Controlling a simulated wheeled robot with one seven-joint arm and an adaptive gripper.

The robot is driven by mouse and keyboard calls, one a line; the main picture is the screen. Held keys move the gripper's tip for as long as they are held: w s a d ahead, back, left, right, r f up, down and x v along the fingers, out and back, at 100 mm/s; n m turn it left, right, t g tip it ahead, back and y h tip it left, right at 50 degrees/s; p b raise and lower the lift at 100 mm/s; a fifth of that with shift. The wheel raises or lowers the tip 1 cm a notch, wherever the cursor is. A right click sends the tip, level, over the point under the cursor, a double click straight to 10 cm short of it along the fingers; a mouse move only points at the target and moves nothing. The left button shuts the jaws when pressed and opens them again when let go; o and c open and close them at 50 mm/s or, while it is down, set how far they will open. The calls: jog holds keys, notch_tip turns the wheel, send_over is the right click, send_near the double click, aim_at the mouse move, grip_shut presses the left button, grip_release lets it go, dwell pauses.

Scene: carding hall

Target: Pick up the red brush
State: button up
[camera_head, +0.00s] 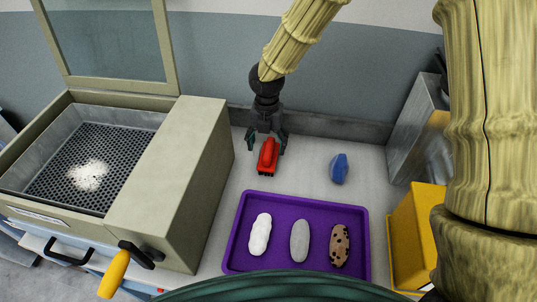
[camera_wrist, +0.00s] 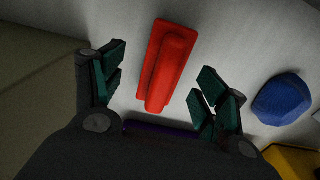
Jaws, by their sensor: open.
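The red brush (camera_head: 267,158) lies on the pale worktop, between the beige machine and the blue brush-like object, behind the purple tray. My gripper (camera_head: 266,140) is over its far end, with its fingers spread to either side. In the wrist view the red brush (camera_wrist: 168,65) lies between and beyond the two open fingers of my gripper (camera_wrist: 160,85), slightly tilted. The fingers look apart from it, with bare worktop showing on both sides. How high the fingertips are above the worktop is hard to tell.
A blue object (camera_head: 339,168) lies to the right. The purple tray (camera_head: 230,250) in front holds a white, a grey and a spotted roll. A beige machine (camera_head: 175,175) stands close at left. A yellow bin (camera_head: 412,235) and a metal box (camera_head: 418,125) are at right; a wall is behind.

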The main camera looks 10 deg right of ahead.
jog(key=shift+s+d+f+p, duration=0.15)
jog(key=shift+s+f+p, duration=0.05)
jog(key=shift+f+p, duration=0.2)
jog(key=shift+d+f+p, duration=0.1)
jog(key=shift+f+p, duration=0.4)
jog(key=shift+f, duration=1.65)
jog(key=c, duration=1.2)
